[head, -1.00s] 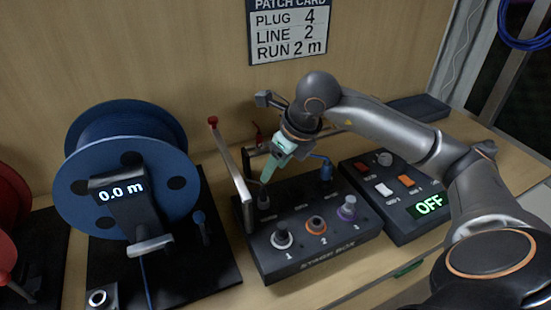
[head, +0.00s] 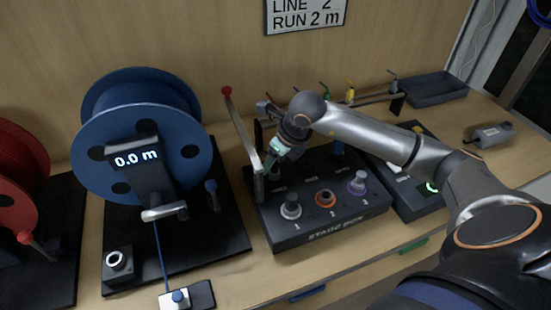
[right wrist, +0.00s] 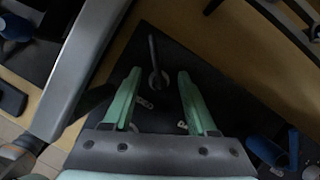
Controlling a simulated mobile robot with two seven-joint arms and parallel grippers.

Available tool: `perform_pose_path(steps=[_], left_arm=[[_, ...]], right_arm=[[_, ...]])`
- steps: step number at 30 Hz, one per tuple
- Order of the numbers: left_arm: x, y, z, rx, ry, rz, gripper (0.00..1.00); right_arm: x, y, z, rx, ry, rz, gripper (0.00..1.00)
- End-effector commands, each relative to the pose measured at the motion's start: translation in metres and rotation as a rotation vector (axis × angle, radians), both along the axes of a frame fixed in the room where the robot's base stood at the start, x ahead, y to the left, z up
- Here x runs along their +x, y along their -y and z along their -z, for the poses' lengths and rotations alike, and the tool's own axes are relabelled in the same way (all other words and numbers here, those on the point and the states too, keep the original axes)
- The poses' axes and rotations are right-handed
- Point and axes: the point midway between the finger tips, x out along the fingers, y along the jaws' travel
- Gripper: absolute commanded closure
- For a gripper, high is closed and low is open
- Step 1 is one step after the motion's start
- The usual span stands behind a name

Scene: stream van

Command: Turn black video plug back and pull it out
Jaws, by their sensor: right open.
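The black video plug (right wrist: 158,78) stands in the black top of the stage box, with a dark cable or stem leading up from it in the right wrist view. The stage box (head: 318,234) carries three numbered front sockets. My right gripper (head: 271,162) is over the box's back left part and hides most of the plug in the head view. In the right wrist view, the green fingers of my right gripper (right wrist: 157,84) are open, one on each side of the plug. I cannot tell whether they touch it. My left gripper is not in view.
A lever with a red knob (head: 227,91) rises close left of my right gripper. A blue plug (head: 337,149) stands at the box's back right. A blue reel (head: 90,168) reading 0.0 m is at left. A switch panel (head: 411,208) is right, partly behind my arm.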

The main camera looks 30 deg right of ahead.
Motion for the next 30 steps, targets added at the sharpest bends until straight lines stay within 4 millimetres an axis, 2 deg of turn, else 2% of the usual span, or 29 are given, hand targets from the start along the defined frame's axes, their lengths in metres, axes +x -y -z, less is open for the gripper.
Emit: perform_pose_path(steps=[2, 16, 24, 25, 30], left_arm=[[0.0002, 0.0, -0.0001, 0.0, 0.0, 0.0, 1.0], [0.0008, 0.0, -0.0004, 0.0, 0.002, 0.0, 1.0], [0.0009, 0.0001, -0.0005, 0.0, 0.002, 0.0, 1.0], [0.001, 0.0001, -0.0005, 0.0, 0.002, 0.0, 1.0], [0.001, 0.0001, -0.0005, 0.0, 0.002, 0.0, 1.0]], right_arm=[[-0.0002, -0.0001, -0.0001, 0.0, 0.0, 0.0, 0.48], [-0.0001, 0.0, -0.0004, 0.0, 0.0, 0.001, 1.0], [-0.0002, 0.0001, -0.0005, 0.0, 0.0, 0.001, 1.0], [-0.0001, 0.0001, -0.0005, 0.0, 0.0, 0.001, 0.8], [-0.0001, 0.0001, -0.0005, 0.0, 0.0, 0.001, 0.99]])
